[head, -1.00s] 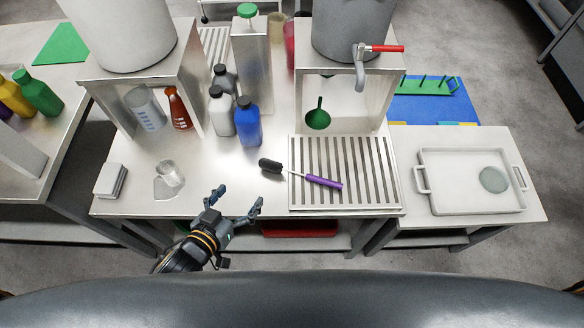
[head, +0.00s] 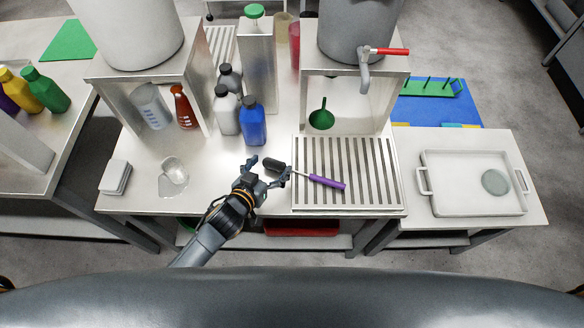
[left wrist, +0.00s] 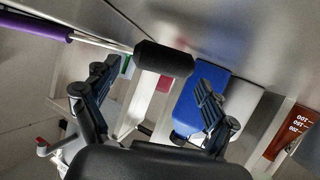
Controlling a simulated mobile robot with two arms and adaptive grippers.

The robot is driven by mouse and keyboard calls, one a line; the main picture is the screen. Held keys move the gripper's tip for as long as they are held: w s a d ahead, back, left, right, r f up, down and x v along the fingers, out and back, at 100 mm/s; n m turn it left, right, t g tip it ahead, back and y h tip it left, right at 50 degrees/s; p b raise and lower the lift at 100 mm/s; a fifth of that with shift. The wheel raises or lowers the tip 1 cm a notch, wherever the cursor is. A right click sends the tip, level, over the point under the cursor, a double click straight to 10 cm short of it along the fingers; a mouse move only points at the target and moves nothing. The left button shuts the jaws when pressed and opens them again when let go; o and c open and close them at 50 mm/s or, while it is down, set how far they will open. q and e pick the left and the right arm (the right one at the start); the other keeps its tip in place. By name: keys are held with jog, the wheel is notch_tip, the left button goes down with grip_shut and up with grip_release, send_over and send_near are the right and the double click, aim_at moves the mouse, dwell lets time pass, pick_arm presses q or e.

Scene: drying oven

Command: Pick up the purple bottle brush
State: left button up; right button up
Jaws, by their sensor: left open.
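The purple bottle brush (head: 327,181) lies with its purple handle on the slatted drain rack (head: 370,207) and its black bristle head pointing left onto the steel table. My left gripper (head: 268,167) is open at the bristle end, its fingertips close around the black head in the head view. In the left wrist view, the black head of the brush (left wrist: 163,58) shows just beyond and between the open fingers (left wrist: 150,85), with the purple handle at upper left. I cannot tell whether a finger touches it. My right gripper is not in view.
Blue (head: 252,124) and grey (head: 227,113) bottles stand just behind my left gripper. A glass beaker (head: 174,172) stands to its left. A tank with a red-handled tap (head: 363,75) overhangs the rack. A white tray (head: 470,205) is at right.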

pick_arm(q)
jog(key=shift+w+d+f, duration=0.15)
jog(key=shift+w, duration=0.2)
jog(key=shift+c, duration=0.4)
jog(key=shift+s, duration=0.1)
jog(key=c, duration=1.1)
jog(key=shift+c, duration=0.2)
